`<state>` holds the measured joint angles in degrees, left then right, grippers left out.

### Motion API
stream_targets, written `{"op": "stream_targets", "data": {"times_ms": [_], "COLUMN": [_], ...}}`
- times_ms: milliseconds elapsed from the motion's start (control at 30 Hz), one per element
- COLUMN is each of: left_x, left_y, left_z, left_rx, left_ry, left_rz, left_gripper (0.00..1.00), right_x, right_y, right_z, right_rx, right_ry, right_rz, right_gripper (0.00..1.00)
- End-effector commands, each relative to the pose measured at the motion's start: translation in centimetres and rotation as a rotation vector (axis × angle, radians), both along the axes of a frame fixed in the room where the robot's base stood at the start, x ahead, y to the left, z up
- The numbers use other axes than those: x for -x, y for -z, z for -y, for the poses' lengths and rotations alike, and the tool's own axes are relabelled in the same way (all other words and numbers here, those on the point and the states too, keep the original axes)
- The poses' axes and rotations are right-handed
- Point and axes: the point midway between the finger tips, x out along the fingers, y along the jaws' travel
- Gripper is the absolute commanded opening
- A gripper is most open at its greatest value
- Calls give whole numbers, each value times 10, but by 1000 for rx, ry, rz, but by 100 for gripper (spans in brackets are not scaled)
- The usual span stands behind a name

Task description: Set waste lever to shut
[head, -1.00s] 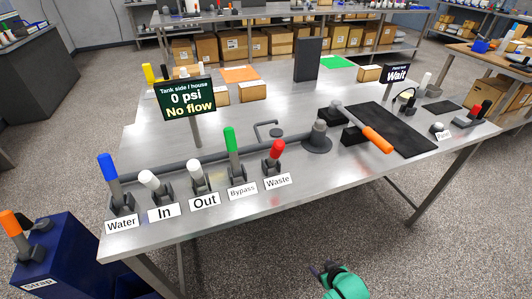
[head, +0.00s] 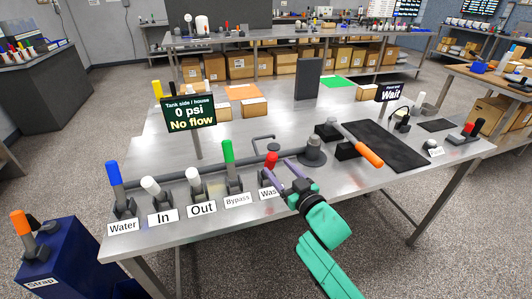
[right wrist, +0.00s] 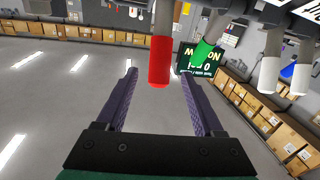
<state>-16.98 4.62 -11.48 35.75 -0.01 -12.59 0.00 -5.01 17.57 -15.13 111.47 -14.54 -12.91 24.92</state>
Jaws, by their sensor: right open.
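The waste lever, with a red handle (head: 271,159), stands at the right end of the valve row on the bench; its "Waste" label (head: 268,193) is partly covered by my gripper. My right gripper (head: 279,168) is open at the lever, with its purple fingers pointing towards it. In the right wrist view the red handle (right wrist: 160,62) shows between the two open fingers (right wrist: 157,78), with a gap on each side, so nothing is gripped. The lever's base is partly hidden in the head view. My left gripper is not in view.
Left of it stand the green bypass lever (head: 228,152), the white out lever (head: 193,178), the white in lever (head: 151,187) and the blue water lever (head: 114,174). A sign (head: 188,113) reads "0 psi, No flow". An orange-handled tool (head: 368,153) lies right.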

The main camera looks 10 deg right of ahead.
Motion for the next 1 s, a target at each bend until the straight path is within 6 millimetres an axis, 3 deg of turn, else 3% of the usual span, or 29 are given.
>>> {"op": "stream_targets", "data": {"times_ms": [100,300,633,667,833,1000], "left_x": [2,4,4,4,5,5], "left_y": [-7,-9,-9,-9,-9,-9], "left_z": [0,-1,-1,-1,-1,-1], "left_rx": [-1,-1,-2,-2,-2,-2], "left_ry": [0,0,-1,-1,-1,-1], "left_rz": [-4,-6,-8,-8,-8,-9], "left_gripper": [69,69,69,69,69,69], "right_x": [-32,-71,-80,-80,-79,-79], "right_y": [-3,-1,1,1,1,1], "right_z": [-8,-17,-20,-20,-20,-20], "right_rx": [-1,-2,0,0,0,-1], "right_ry": [1,1,0,0,0,1], "right_rz": [2,0,-2,-2,-2,-2], "right_gripper": [69,69,69,65,0,0]}}
